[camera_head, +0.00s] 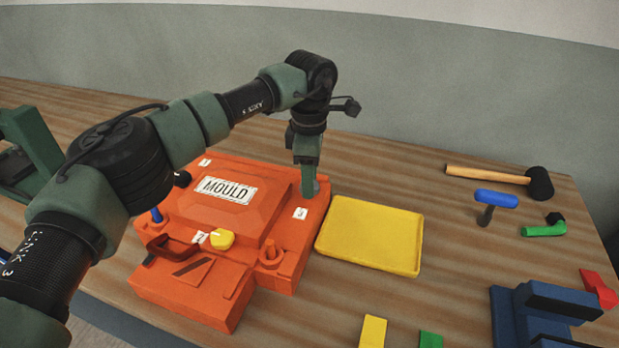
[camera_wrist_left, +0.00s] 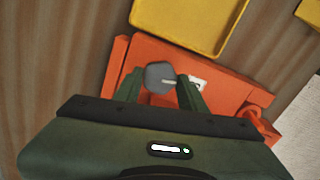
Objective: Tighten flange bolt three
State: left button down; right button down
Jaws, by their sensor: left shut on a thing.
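The orange mould (camera_head: 240,208) stands on the wooden table with a "MOULD" plate on its lid and numbered labels. Label three (camera_head: 300,213) is at its right side; it also shows in the left wrist view (camera_wrist_left: 198,82). My left gripper (camera_head: 308,172) points down at the mould's right edge, beside that label. In the left wrist view its fingers (camera_wrist_left: 160,90) are shut on a grey flange bolt (camera_wrist_left: 158,76), one finger on each side of the head. The bolt's shank and seat are hidden. My right gripper is not in view.
A yellow tray (camera_head: 371,235) lies empty just right of the mould. Farther right are a mallet (camera_head: 500,177), a blue-handled tool (camera_head: 496,199), a green piece (camera_head: 544,231) and a blue stepped block (camera_head: 535,315). Bare table lies behind the tray.

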pick_arm(q)
jog(key=m, duration=0.4)
jog(key=shift+w+r+m, duration=0.1)
jog(key=shift+r+m, duration=0.05)
jog(key=shift+m, duration=0.15)
jog(key=m, duration=1.4)
jog(key=shift+m, duration=0.7)
jog(key=c, duration=0.9)
grip_release()
jog(key=shift+c, duration=0.2)
jog(key=shift+o, duration=0.5)
jog(key=shift+f, duration=0.2)
